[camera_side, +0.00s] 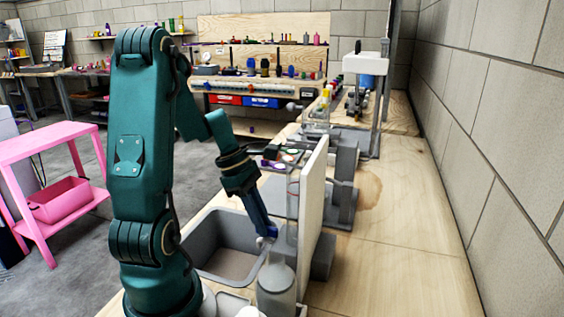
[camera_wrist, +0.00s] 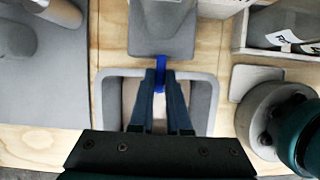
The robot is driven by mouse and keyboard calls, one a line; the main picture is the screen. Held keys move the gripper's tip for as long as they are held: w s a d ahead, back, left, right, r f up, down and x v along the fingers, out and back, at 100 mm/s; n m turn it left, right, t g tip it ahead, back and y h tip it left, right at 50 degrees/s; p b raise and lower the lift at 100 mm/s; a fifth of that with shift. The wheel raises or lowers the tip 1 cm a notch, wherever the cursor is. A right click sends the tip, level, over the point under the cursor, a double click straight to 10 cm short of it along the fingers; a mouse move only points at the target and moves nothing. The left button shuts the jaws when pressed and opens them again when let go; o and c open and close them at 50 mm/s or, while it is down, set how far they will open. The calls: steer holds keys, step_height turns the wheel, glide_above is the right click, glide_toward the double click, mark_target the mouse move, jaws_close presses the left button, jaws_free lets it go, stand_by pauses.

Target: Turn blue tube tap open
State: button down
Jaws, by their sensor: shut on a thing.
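My gripper (camera_side: 267,231) reaches down over the right edge of a grey basin (camera_side: 190,262), beside a pale upright board (camera_side: 312,195). In the wrist view my gripper (camera_wrist: 161,76) is shut on a small blue part, the blue tap handle (camera_wrist: 160,84), which shows between the two fingertips. The fingers hide part of it. In the side view the tap is mostly hidden by the fingertips, and how far it is turned cannot be told. A clear upright tube (camera_side: 291,218) stands close to the right of my fingertips, in front of the board.
A grey bottle (camera_side: 277,290) stands close in front of the board. A grey block (camera_wrist: 162,32) lies just beyond the fingertips in the wrist view. A grey tray (camera_wrist: 241,42) with labelled items is at upper right. The wooden bench (camera_side: 385,250) right of the board is largely clear.

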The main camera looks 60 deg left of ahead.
steer(key=shift+n, duration=0.3)
steer(key=c, duration=0.9)
jaws_free()
steer(key=v, duration=0.5)
steer(key=shift+r, duration=0.1)
steer(key=shift+d, duration=0.1)
